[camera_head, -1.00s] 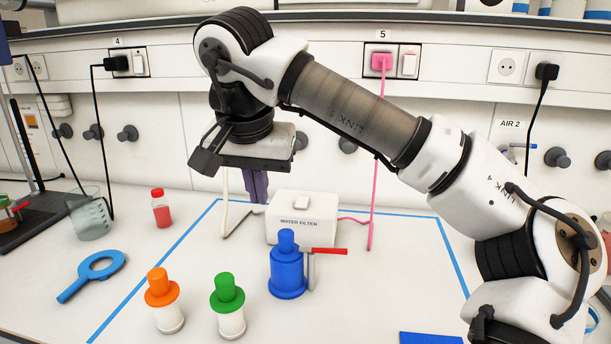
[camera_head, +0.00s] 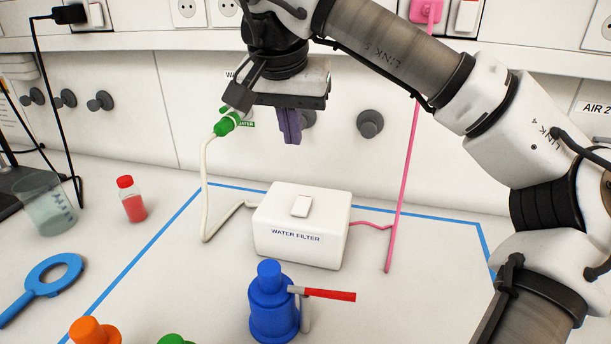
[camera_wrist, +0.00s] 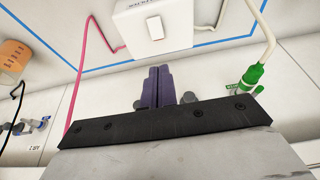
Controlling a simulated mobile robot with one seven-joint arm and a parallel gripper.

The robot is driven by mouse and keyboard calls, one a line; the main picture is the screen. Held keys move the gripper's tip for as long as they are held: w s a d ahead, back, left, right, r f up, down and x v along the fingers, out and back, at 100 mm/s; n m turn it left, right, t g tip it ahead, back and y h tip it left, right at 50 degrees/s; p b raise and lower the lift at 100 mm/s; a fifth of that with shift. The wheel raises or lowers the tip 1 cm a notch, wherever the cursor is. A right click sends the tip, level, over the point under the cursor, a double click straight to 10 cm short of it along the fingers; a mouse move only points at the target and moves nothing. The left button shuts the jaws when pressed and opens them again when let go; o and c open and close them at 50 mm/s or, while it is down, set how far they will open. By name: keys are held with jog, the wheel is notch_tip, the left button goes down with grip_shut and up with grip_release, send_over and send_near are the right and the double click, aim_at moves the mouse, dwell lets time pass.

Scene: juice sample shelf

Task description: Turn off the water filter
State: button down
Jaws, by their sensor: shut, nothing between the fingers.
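The water filter (camera_head: 300,240) is a white box with a label on its front, standing on the bench inside a blue taped outline. A white rocker switch (camera_head: 301,206) sits on its top; which way it is pressed is not clear. The box and switch (camera_wrist: 155,27) also show at the top of the wrist view. My gripper (camera_head: 291,140) has purple fingers, is shut and empty, and points down above and behind the box, near the wall. In the wrist view the fingers (camera_wrist: 160,75) are together, apart from the box.
A pink cable (camera_head: 405,160) runs from the box up to a wall plug (camera_head: 426,11). A pale hose links it to a green wall connector (camera_head: 229,123). A blue bottle (camera_head: 272,305) with a red lever stands in front. A beaker (camera_head: 46,207) and a red bottle (camera_head: 132,200) are left.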

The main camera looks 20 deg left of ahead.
aim_at(301, 200)
jog(key=shift+s+r, duration=0.1)
dwell(0.3)
jog(key=x, duration=0.4)
jog(key=p+x, duration=0.1)
jog(key=x, duration=0.8)
jog(key=shift+s+f+p, duration=0.2)
jog(key=shift+f+p, duration=0.1)
jog(key=shift+p, duration=0.05)
jog(key=shift+f, duration=0.35)
jog(key=shift+w+f+b, duration=0.1)
jog(key=shift+f+b, duration=0.15)
jog(key=shift+b, duration=0.1)
jog(key=shift+s, duration=0.85)
